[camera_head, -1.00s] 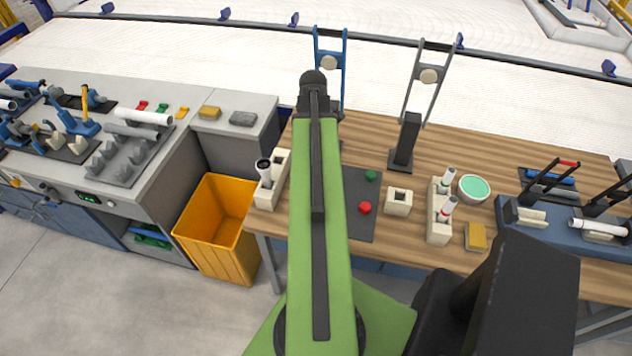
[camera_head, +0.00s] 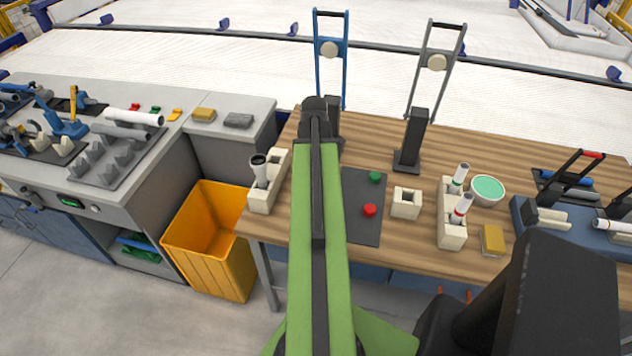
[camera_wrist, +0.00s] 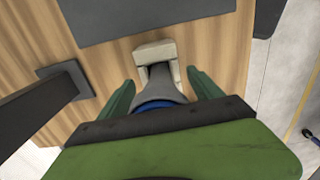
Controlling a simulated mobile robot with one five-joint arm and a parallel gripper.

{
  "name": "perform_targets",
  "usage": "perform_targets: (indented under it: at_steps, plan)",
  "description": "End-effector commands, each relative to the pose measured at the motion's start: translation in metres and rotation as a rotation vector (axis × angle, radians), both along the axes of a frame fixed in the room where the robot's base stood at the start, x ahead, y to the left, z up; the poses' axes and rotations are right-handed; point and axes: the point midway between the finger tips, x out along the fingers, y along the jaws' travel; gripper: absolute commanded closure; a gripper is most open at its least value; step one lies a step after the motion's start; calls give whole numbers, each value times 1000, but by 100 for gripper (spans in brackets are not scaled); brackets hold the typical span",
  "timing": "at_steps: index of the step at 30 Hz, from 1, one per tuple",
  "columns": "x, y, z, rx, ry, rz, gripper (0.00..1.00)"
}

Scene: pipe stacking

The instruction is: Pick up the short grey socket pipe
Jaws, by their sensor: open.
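A grey pipe (camera_wrist: 160,85) with a wide, flared end and a blue ring (camera_wrist: 155,105) shows in the wrist view. It lies between the two green fingers of my gripper (camera_wrist: 160,78), which are open with a gap on both sides. The pipe's far end meets a pale beige block (camera_wrist: 143,55) on the wooden table; how deep it sits there I cannot tell. In the head view my green arm and dark wrist (camera_head: 318,112) reach over the table and hide the fingers and this pipe.
A blue stand (camera_head: 318,75) and a grey stand with a black post (camera_head: 414,135) rise near my wrist. A beige holder with a dark-topped pipe (camera_head: 260,172) stands left of my arm. A dark mat (camera_head: 365,225), a beige block (camera_head: 407,203) and a bowl (camera_head: 487,188) lie to its right.

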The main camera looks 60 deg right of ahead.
Motion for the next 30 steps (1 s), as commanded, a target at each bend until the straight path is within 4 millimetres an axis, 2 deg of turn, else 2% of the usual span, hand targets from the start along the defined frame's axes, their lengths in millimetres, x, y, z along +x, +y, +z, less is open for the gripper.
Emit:
perform_targets:
  at_steps: [5,20,26,30]
  plan:
    - [0,0,2,0,0,0,27]
    - [1,0,2,0,0,1,92]
    - [1,1,2,0,0,1,92]
    - [1,1,11,0,0,2,92]
